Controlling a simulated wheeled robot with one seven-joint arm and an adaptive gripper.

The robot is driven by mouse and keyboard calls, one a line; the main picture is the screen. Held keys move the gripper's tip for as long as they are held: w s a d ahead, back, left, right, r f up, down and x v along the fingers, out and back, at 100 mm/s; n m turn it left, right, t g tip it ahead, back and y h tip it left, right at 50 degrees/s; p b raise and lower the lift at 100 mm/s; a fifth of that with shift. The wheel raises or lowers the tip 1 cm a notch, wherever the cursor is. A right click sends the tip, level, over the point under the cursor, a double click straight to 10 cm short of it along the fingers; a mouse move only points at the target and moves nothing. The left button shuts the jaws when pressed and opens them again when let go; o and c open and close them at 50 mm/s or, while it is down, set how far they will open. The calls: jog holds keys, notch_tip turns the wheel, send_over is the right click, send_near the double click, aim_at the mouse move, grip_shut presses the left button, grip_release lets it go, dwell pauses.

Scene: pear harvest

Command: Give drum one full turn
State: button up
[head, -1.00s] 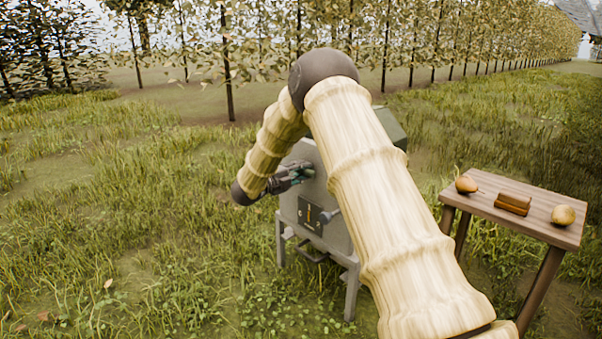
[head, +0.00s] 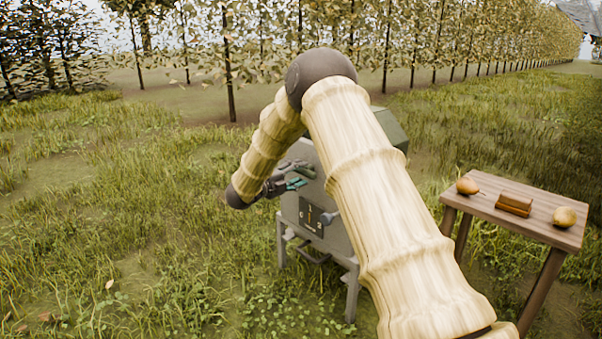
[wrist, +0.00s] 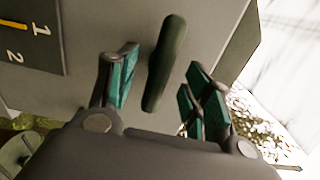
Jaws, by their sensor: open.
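The drum machine (head: 318,236) is a grey box on legs with a green top, partly hidden behind my arm in the head view. A dark green handle (wrist: 166,62) stands out from its grey face in the wrist view, tilted slightly. My gripper (head: 300,177) is at the machine's upper left face. In the wrist view my gripper (wrist: 160,92) is open, with one teal-padded finger on each side of the handle and visible gaps between them. The handle's lower end reaches between the fingers; I cannot tell how deep.
A dark dial plate (head: 312,216) with a yellow pointer is on the machine's front; numbers 1 and 2 show in the wrist view. A grey lever knob (head: 330,217) sits beside it. A wooden table (head: 545,225) on the right holds two pears and a brown block. Grass lies open on the left.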

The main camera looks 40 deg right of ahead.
jog(key=a, duration=0.7)
jog(key=shift+s+a+p, duration=0.3)
jog(key=shift+a+p, duration=0.05)
jog(key=shift+p, duration=0.05)
dwell(0.3)
